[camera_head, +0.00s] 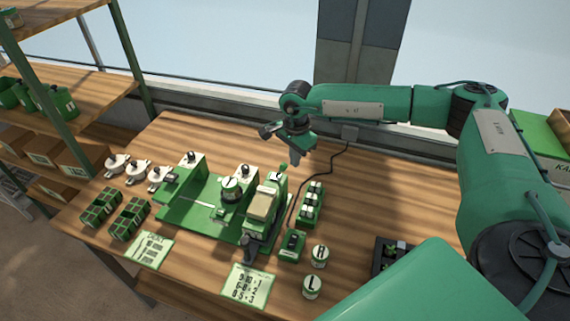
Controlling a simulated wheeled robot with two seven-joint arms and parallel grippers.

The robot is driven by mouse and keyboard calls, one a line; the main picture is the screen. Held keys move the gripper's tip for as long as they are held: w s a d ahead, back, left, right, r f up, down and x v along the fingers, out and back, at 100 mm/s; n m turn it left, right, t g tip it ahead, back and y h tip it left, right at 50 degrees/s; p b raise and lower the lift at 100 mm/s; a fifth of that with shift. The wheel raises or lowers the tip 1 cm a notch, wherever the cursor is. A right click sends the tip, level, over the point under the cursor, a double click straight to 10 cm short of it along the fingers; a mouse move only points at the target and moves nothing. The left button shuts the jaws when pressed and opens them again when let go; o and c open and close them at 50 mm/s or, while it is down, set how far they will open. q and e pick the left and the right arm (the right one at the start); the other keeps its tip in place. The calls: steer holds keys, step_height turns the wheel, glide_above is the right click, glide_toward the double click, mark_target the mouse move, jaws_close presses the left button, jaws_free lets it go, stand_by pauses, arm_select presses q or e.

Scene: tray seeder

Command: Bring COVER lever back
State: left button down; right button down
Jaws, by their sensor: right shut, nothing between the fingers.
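The green tray seeder (185,215) stands on the wooden table. Its right block carries a tan box (263,203) and a small green knob (284,167) at its back right corner. Black-knobbed parts on white plates stand at the back, one on the left (191,157) and one in the middle (245,170). No COVER label can be read, so I cannot tell which part is the COVER lever. My right gripper (295,160) is shut and empty, pointing down just above and behind the green knob; contact cannot be told. My left gripper is out of view.
A switch box (291,245), a green button panel (311,204) and jars marked A (320,256) and L (311,287) stand right of the seeder. A black cable (325,170) crosses the table. Seed trays (129,217) and paper cards (150,250) lie left and in front.

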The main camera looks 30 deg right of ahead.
mark_target(285, 165)
steer(key=shift+f, duration=0.1)
steer(key=shift+f+b, duration=1.5)
steer(key=shift+f, duration=0.15)
steer(key=shift+w+a, duration=0.1)
steer(key=shift+w+a+b, duration=0.4)
steer(key=shift+w+a, duration=0.35)
steer(key=shift+w, duration=0.1)
steer(key=shift+w+a, duration=0.1)
steer(key=shift+a, duration=0.05)
steer(key=shift+f, duration=0.1)
